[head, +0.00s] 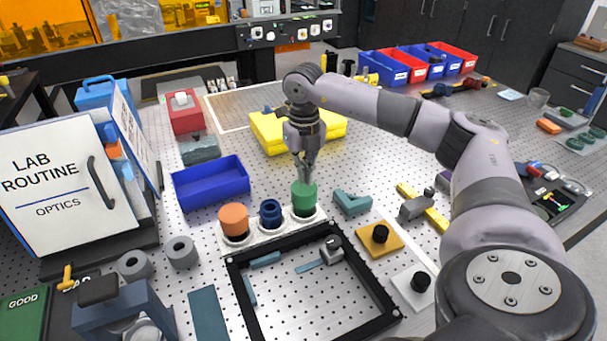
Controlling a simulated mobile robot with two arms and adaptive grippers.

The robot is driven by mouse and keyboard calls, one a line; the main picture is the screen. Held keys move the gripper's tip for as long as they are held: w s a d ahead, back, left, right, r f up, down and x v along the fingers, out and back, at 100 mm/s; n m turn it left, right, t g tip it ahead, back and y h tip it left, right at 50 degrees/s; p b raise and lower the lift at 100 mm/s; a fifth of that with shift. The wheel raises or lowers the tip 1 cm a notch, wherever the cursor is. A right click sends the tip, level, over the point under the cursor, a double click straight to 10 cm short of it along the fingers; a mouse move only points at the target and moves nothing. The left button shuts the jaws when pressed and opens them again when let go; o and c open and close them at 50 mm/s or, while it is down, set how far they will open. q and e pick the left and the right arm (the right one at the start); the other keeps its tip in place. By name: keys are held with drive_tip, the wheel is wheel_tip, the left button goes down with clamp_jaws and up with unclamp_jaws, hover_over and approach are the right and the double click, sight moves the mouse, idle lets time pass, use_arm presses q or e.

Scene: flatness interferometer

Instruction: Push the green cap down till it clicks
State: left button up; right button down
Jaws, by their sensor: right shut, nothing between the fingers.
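The green cap (304,197) is the rightmost of three round parts on a white base plate (268,236) in the middle of the perforated table. An orange cap (234,222) is at the left of the plate and a dark blue part (270,212) stands between them. My right gripper (304,179) is shut and points down, its fingertips at the top of the green cap. Whether the fingertips touch the cap or sit just above it, I cannot tell. My left gripper is not in view.
A black square frame (381,285) lies just in front of the plate. A blue bin (211,184) is behind left, yellow blocks (268,134) are behind the gripper, and a teal angle block (352,202) is right of the cap. A lab routine board (62,180) stands at the left.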

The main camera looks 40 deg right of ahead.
sight(304, 187)
drive_tip(key=shift+f, duration=0.15)
idle(0.4)
drive_tip(key=shift+f+b, duration=0.9)
drive_tip(key=shift+f, duration=0.25)
drive_tip(key=shift+r, duration=0.1)
wheel_tip(304, 187, up, 8)
drive_tip(key=p, duration=0.6)
idle(0.3)
